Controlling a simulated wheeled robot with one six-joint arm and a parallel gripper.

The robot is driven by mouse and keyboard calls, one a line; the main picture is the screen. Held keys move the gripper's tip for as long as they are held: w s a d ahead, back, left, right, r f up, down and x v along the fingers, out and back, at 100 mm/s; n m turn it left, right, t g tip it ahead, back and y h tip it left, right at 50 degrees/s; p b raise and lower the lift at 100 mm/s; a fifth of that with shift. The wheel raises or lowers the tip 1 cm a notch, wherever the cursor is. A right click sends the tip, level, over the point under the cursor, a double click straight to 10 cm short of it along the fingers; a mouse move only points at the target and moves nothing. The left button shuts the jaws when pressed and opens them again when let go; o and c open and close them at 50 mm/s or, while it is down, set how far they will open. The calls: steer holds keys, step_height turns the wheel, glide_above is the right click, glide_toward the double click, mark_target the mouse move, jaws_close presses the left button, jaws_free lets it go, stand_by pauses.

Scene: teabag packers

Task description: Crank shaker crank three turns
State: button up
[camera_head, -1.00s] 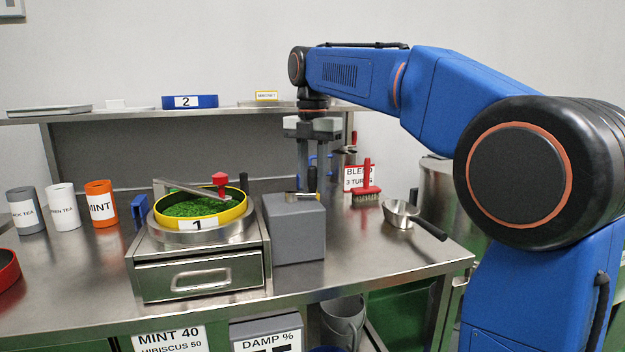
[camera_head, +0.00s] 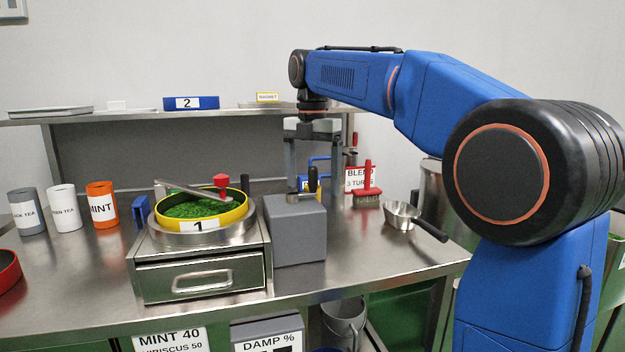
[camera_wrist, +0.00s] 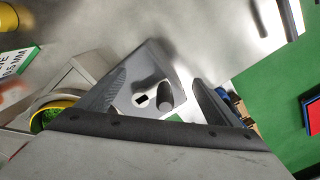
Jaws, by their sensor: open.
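The crank sits on top of a grey box (camera_head: 298,232) beside the steel shaker base (camera_head: 190,262). Its upright black handle (camera_head: 312,180) shows above the box and also in the wrist view (camera_wrist: 165,94). My gripper (camera_head: 314,176) is above and around the handle, with its fingers spread wide. In the wrist view my gripper's fingers (camera_wrist: 158,92) stand apart on both sides of the box top, and the handle lies between them without visible contact. A yellow-rimmed sieve (camera_head: 240,213) marked 1, holding green leaves, sits on the shaker under a metal arm with a red knob (camera_head: 221,181).
A red brush (camera_head: 367,190), a metal scoop (camera_head: 400,212) and a "BLEND 3 TURNS" sign (camera_head: 358,174) are to the right. Labelled tea cups (camera_head: 102,205) stand to the left. A shelf (camera_head: 240,111) crosses behind my gripper. Bare counter lies in front right.

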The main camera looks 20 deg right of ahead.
steer(key=shift+s+a, duration=0.1)
steer(key=shift+s, duration=0.6)
steer(key=shift+c, duration=0.2)
steer(key=c, duration=1.7)
steer(key=shift+c, duration=0.3)
steer(key=shift+w, duration=0.1)
